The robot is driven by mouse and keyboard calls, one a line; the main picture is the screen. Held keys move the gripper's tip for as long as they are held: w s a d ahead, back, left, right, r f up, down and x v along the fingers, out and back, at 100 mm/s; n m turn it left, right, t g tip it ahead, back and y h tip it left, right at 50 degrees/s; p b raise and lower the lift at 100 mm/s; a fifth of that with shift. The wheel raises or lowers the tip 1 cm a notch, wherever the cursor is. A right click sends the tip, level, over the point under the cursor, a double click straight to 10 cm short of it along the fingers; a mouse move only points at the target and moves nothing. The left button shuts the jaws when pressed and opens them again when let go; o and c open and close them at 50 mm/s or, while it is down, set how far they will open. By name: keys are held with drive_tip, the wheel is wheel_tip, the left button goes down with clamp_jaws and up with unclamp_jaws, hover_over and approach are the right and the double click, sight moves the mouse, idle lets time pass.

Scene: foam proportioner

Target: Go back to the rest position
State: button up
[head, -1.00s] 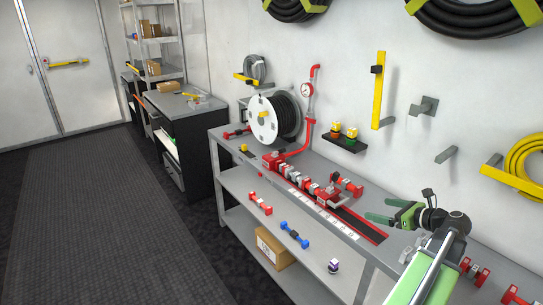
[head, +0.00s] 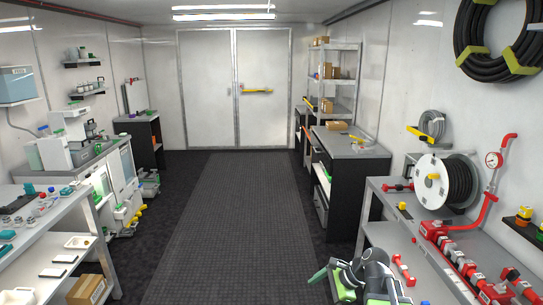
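My gripper (head: 328,281) shows at the bottom of the head view, right of centre, with my arm folded close below it. Its green fingers stand apart with nothing seen between them; the lower part is cut off by the picture edge. It is in front of the grey workbench (head: 376,212) at the right. On that bench a red foam proportioner line (head: 455,256) runs toward the lower right corner. A white hose reel (head: 433,180) with black hose stands behind it.
A dark floor mat (head: 225,215) runs clear to the double doors (head: 236,85). Left are a white bench (head: 50,240) and a cabinet with bottles. Right are a black cabinet (head: 345,200) and shelving (head: 335,75). Black hose (head: 470,50) hangs on the right wall.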

drive_tip(key=s+a+f+n+g+h, duration=0.25)
drive_tip(key=s+a+n+h, duration=0.2)
drive_tip(key=a+n, duration=0.3)
drive_tip(key=s+d+f+n+h, duration=0.2)
drive_tip(key=d+n, duration=0.5)
drive_tip(key=n, duration=0.2)
drive_tip(key=shift+s+d, duration=0.25)
drive_tip(key=shift+d, duration=0.1)
drive_tip(key=shift+h, duration=0.25)
